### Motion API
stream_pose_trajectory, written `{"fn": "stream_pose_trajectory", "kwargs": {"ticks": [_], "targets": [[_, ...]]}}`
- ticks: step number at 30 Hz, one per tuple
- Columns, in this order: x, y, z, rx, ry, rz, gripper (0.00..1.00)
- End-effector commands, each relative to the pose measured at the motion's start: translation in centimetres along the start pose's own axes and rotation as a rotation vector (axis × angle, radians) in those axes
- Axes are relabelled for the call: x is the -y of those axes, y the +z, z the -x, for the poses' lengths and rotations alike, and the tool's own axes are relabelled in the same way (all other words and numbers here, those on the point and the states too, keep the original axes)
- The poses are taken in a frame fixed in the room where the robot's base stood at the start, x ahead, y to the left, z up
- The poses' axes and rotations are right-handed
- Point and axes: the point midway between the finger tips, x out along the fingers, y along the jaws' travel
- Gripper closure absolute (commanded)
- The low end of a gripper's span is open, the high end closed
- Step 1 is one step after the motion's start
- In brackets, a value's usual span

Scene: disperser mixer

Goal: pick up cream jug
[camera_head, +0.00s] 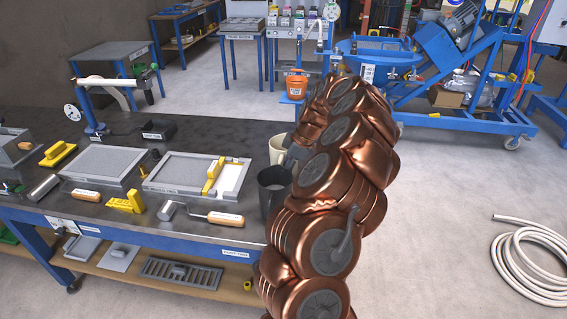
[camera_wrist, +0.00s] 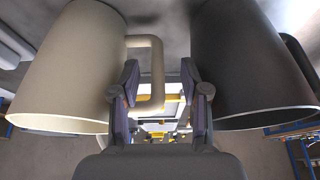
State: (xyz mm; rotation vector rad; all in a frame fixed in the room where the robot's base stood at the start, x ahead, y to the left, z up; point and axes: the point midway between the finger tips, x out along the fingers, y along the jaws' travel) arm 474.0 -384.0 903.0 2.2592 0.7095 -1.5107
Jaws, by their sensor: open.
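The cream jug (camera_head: 277,147) stands near the right end of the dark bench top, partly hidden behind my arm in the head view. In the wrist view the cream jug (camera_wrist: 70,65) fills the left side, its rim toward the bottom of the picture. Its handle (camera_wrist: 157,75) points right and shows between the two fingers of my gripper (camera_wrist: 160,80). The fingers are open, with the left one overlapping the handle loop in the picture. I cannot tell how deep the handle sits between them. In the head view the gripper is mostly hidden by my arm.
A black jug (camera_head: 273,190) stands close by at the bench edge; in the wrist view the black jug (camera_wrist: 245,70) is just right of the right finger. Floor right is open, with a coiled hose (camera_head: 530,262).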

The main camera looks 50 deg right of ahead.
Motion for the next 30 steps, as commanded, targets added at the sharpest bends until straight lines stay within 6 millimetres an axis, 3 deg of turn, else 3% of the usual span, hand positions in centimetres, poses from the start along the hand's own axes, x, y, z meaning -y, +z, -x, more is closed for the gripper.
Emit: {"fn": "stream_pose_trajectory", "kwargs": {"ticks": [7, 14, 27, 30], "targets": [[-0.2, -0.3, -2.8, 0.001, 0.0, 0.0, 0.54], [-0.2, -0.2, -3.2, 0.0, 0.002, 0.0, 0.54], [-0.2, -0.2, -3.2, 0.0, 0.002, 0.0, 0.98], [-0.2, -0.2, -3.2, 0.0, 0.001, 0.0, 1.0]]}}
